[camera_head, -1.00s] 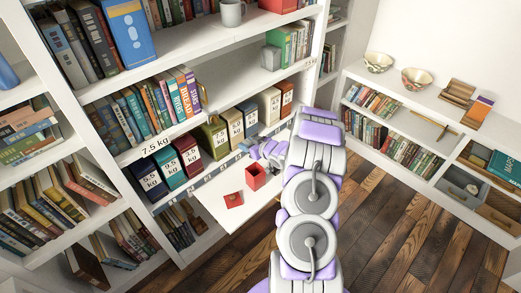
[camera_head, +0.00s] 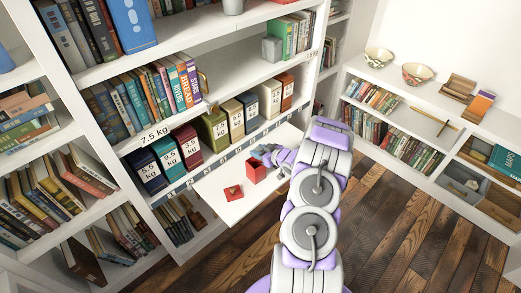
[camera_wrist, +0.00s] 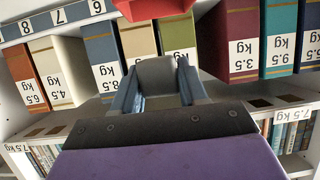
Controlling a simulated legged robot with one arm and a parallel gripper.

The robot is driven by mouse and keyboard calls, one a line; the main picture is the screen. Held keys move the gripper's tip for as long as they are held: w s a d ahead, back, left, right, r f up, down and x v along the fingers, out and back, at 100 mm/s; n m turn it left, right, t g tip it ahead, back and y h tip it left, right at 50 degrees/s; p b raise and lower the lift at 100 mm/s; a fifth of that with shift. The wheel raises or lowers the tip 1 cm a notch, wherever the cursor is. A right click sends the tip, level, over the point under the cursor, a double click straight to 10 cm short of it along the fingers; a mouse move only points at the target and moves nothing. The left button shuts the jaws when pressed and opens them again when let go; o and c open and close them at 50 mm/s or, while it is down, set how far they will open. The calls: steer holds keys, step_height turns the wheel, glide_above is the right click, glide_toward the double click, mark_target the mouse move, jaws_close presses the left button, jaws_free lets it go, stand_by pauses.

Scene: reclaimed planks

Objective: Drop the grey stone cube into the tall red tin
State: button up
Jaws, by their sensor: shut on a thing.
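My gripper (camera_wrist: 157,92) is shut on the grey stone cube (camera_wrist: 156,74), which sits between its two blue-grey fingers in the wrist view. The red tin (camera_head: 256,173) stands on the white pull-out board; in the wrist view its red edge (camera_wrist: 150,9) shows at the top, beyond the cube and cut off by the frame. In the head view my gripper (camera_head: 262,153) is just behind and above the tin, close to it. The held cube is too small to make out there.
Several kg-marked boxes (camera_head: 187,144) line the shelf behind. Another grey block (camera_head: 271,49) stands on the shelf above. Wooden floor (camera_head: 400,230) is clear at right.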

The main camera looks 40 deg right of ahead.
steer(key=shift+d+f, duration=0.15)
steer(key=o, duration=0.9)
steer(key=shift+d+f, duration=0.1)
steer(key=shift+d, duration=0.15)
steer(key=o, duration=0.3)
steer(key=shift+a, duration=0.25)
steer(key=p+v, duration=0.3)
steer(key=v, duration=1.4)
steer(key=shift+p, duration=0.4)
steer(key=shift+s, duration=0.15)
